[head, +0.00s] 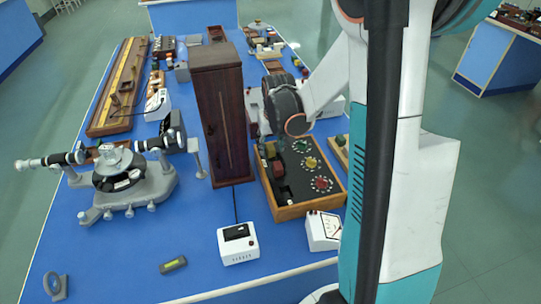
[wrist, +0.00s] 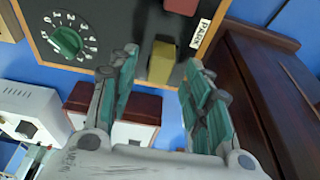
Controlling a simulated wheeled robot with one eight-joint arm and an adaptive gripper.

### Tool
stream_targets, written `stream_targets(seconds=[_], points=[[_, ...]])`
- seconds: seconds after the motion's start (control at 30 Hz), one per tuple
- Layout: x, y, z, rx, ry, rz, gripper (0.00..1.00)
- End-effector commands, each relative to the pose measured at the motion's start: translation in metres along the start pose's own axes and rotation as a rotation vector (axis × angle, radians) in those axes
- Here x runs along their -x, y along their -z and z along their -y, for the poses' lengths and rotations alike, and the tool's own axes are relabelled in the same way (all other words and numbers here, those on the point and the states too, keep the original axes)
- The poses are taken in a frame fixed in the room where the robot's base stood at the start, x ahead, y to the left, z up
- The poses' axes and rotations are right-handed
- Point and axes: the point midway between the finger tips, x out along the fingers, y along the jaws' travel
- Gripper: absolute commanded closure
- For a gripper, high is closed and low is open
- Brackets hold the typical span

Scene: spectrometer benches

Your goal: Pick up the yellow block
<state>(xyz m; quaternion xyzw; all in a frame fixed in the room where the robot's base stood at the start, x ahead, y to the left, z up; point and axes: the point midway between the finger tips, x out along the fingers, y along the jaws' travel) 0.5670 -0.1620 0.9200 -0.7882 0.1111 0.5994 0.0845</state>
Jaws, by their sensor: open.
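The yellow block (wrist: 161,63) stands on a dark panel in the wrist view, beside a white label reading PARK. In the head view a small olive-yellow block (head: 269,149) shows at the panel's far end, partly hidden by my gripper. My gripper (wrist: 160,57) is open and empty. In the wrist view its two green-padded fingers lie left and right of the yellow block, which appears beyond the tips; I see no contact. In the head view my gripper (head: 268,136) hangs above the panel's far end.
The wood-framed panel (head: 285,212) carries a red block (head: 278,167) and green, yellow and red dials. A tall dark wooden cabinet (head: 219,125) stands close by on the left. A white box (head: 238,243) is in front; a spectrometer (head: 122,175) stands further left.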

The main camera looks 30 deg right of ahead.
Motion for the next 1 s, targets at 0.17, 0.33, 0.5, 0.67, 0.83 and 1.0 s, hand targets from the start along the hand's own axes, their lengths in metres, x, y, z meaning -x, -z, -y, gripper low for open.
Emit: stream_targets(seconds=[0.17, 0.33, 0.5, 0.67, 0.83, 1.0], points=[[-0.0127, 0.0000, 0.0001, 0.000, 0.000, 0.000, 0.55], [-0.0114, 0.0002, 0.0000, 0.000, 0.000, 0.000, 0.60], [-0.0114, 0.0001, 0.0000, 0.000, 0.000, 0.000, 0.98], [-0.0113, 0.0001, 0.0000, 0.000, 0.000, 0.000, 1.00], [-0.0109, 0.0003, 0.0000, 0.000, 0.000, 0.000, 1.00], [-0.0034, 0.0024, 0.0000, 0.000, 0.000, 0.000, 1.00]])
